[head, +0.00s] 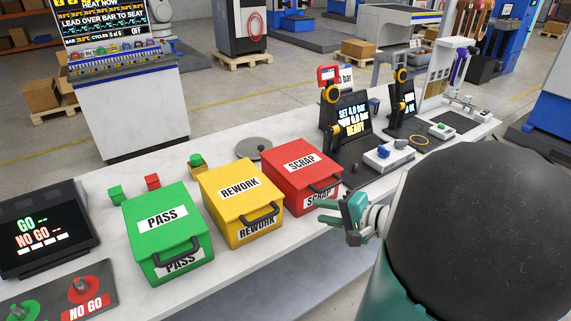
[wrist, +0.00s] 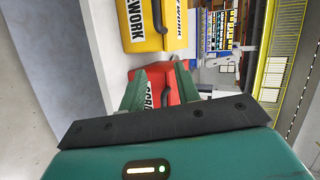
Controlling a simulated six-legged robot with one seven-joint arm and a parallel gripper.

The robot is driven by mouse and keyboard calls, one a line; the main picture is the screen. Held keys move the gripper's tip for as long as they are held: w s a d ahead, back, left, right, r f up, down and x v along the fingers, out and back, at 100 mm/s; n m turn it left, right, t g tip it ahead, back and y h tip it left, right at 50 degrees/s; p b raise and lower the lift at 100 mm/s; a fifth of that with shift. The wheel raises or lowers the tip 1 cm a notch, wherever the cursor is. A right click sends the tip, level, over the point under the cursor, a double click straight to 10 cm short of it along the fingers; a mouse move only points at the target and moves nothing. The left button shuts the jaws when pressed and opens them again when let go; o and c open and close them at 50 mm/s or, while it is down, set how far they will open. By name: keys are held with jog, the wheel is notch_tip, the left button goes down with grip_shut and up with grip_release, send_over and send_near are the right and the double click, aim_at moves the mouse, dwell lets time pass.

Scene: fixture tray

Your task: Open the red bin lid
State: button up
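The red bin (head: 290,172), labelled SCRAP, stands at the right end of a row of three bins, and its lid (head: 297,162) is down. A dark handle (head: 325,187) is on the lid's front edge. My gripper (head: 321,211) is just in front of the bin, near the handle and slightly below it in the head view, with its fingers apart. In the wrist view the red bin (wrist: 174,78) shows between and beyond the open fingers (wrist: 162,90). Nothing is held. Whether a finger touches the handle cannot be told.
The yellow REWORK bin (head: 240,190) and green PASS bin (head: 165,222) stand to the left, lids down. Small green and red blocks lie behind them. A black display stand (head: 350,120) is behind and right of the red bin. The front of the bench is open floor.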

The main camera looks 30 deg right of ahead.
aim_at(332, 187)
jog(key=s+d+f+m+t+h, duration=0.25)
jog(key=d+m+h, duration=0.2)
jog(key=d, duration=0.65)
jog(key=shift+n, duration=0.25)
jog(key=x, duration=0.8)
jog(key=r+x, duration=0.1)
jog(key=x, duration=0.4)
jog(key=shift+w+a+r, duration=0.1)
jog(key=shift+w+a, duration=0.05)
jog(key=shift+a, duration=0.25)
jog(key=shift+c, duration=0.4)
grip_shut()
